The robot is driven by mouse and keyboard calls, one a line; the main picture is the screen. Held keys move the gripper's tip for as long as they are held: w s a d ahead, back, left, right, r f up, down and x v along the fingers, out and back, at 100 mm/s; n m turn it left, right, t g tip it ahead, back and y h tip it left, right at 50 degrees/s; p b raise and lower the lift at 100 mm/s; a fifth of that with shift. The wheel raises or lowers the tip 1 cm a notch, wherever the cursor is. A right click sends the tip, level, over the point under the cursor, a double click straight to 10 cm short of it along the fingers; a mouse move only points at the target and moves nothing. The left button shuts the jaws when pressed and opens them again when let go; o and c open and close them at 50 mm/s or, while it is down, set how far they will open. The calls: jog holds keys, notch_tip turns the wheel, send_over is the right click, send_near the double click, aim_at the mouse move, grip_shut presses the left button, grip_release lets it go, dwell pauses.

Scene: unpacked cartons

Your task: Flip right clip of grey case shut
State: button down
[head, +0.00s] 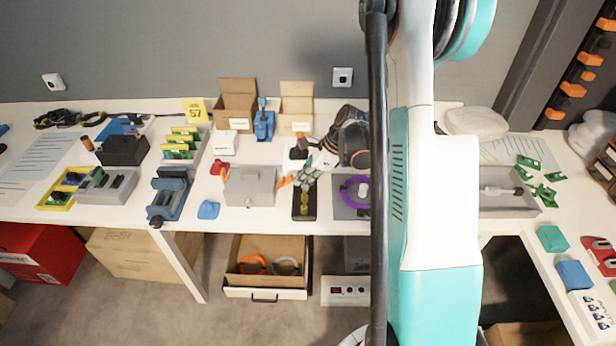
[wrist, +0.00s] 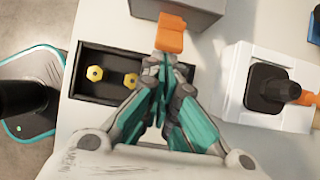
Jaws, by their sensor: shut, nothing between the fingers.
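The grey case (head: 250,187) stands on the white table, left of my gripper in the head view. Its lid looks closed. Part of its grey body shows at the top of the wrist view (wrist: 205,6). The orange right clip (head: 285,182) sticks out from the case's right side; in the wrist view the clip (wrist: 170,33) lies just beyond my fingertips. My gripper (head: 301,178) is shut and empty, its teal-padded fingers (wrist: 163,72) together close to the clip. I cannot tell whether they touch it.
A black tray with yellow nuts (wrist: 82,62) lies beneath my gripper, also in the head view (head: 304,212). A white-based item with a black knob (wrist: 272,85) stands close by. A blue piece (head: 208,210) lies left of the case. Open cardboard boxes (head: 238,100) stand behind.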

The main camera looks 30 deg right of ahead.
aim_at(290, 178)
jog(key=shift+r, duration=0.1)
dwell(0.3)
jog(key=shift+a+r+h+p, duration=0.15)
jog(key=shift+r+h+p, duration=0.05)
jog(key=shift+h+p, duration=0.1)
jog(key=shift+w+r+g, duration=0.1)
jog(key=shift+g, duration=0.2)
jog(key=shift+w+a+r+g+h+p, duration=0.2)
jog(key=shift+a+r+g+h+p, duration=0.2)
jog(key=shift+r+h+p, duration=0.35)
jog(key=g+h, duration=0.1)
jog(key=w+a+r+h+p, duration=0.1)
jog(key=h, duration=0.1)
jog(key=shift+a+r+g, duration=0.25)
jog(key=shift+r+g, duration=0.05)
jog(key=shift+g, duration=0.1)
jog(key=shift+w+a+r, duration=0.3)
jog(key=shift+w+a, duration=0.05)
jog(key=shift+a, duration=0.1)
jog(key=shift+r+p, duration=0.15)
jog(key=shift+p, duration=0.2)
jog(key=shift+r+p, duration=0.35)
jog(key=shift+r, duration=0.3)
